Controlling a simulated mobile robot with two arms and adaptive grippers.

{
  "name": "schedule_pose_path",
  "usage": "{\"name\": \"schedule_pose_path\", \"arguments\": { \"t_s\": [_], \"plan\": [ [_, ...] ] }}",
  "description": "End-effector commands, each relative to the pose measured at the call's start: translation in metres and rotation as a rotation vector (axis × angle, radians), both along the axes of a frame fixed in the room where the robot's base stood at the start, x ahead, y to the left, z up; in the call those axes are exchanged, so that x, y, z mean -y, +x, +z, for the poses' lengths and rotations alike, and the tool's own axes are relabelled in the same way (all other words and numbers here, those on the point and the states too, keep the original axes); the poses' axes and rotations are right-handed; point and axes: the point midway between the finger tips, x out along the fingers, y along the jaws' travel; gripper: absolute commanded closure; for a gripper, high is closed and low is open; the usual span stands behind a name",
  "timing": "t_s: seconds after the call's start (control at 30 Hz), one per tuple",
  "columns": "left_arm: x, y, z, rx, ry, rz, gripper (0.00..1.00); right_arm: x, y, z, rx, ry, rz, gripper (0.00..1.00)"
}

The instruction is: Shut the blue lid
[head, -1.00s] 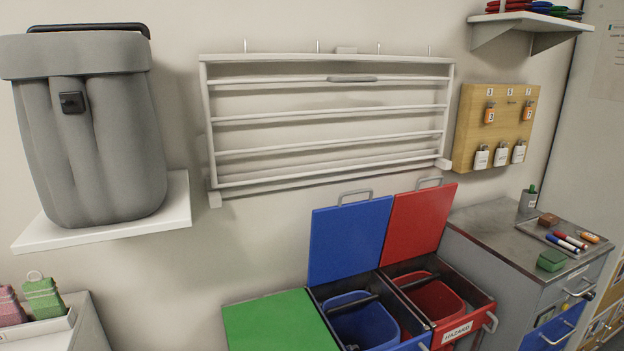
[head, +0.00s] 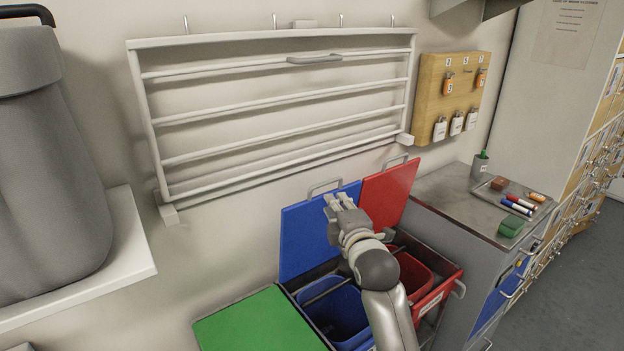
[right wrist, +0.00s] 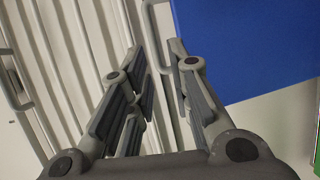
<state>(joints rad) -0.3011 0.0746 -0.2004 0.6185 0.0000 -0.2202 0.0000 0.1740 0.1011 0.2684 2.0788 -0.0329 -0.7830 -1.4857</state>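The blue lid (head: 303,238) stands open and upright at the back of its bin, with a grey bar handle (head: 325,184) on its top edge. Below it is the open bin with a blue bucket (head: 337,312) inside. My right gripper (head: 338,200) is in front of the lid's upper right part, just below the handle, and hides some of the lid. In the right wrist view its fingers (right wrist: 158,60) are apart with nothing between them. The blue lid (right wrist: 245,45) fills the upper right there, with its handle (right wrist: 150,35) beyond the fingertips. My left gripper is not in view.
The red lid (head: 388,193) stands open to the right, close to my arm. The green lid (head: 258,325) is shut on the left. A wall rack (head: 280,118) hangs above. A metal-topped cabinet (head: 450,200) stands right.

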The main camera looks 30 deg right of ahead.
Motion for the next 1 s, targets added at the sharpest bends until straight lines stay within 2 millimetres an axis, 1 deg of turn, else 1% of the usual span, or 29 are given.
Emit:
{"name": "schedule_pose_path", "arguments": {
  "t_s": [0.03, 0.1, 0.23, 0.5, 0.7, 0.83, 1.0],
  "plan": [
    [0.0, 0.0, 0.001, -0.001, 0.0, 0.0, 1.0, 0.003, 0.001, 0.006, 0.009, -0.016, -0.004, 0.81],
    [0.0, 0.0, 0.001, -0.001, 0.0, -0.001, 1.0, 0.005, 0.004, 0.009, 0.012, -0.028, -0.005, 0.81],
    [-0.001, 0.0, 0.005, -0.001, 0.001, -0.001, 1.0, 0.009, 0.017, 0.008, 0.011, -0.026, -0.005, 0.81],
    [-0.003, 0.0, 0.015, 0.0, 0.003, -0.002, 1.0, 0.022, 0.059, 0.006, 0.01, -0.022, -0.005, 0.81],
    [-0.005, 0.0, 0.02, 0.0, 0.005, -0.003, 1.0, 0.03, 0.085, 0.003, 0.009, -0.023, -0.004, 0.81],
    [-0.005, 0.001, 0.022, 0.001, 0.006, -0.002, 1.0, 0.034, 0.096, 0.001, 0.009, -0.024, -0.004, 0.81],
    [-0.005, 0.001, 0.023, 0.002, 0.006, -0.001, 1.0, 0.036, 0.102, 0.001, 0.011, -0.025, -0.005, 0.81]
  ]
}}
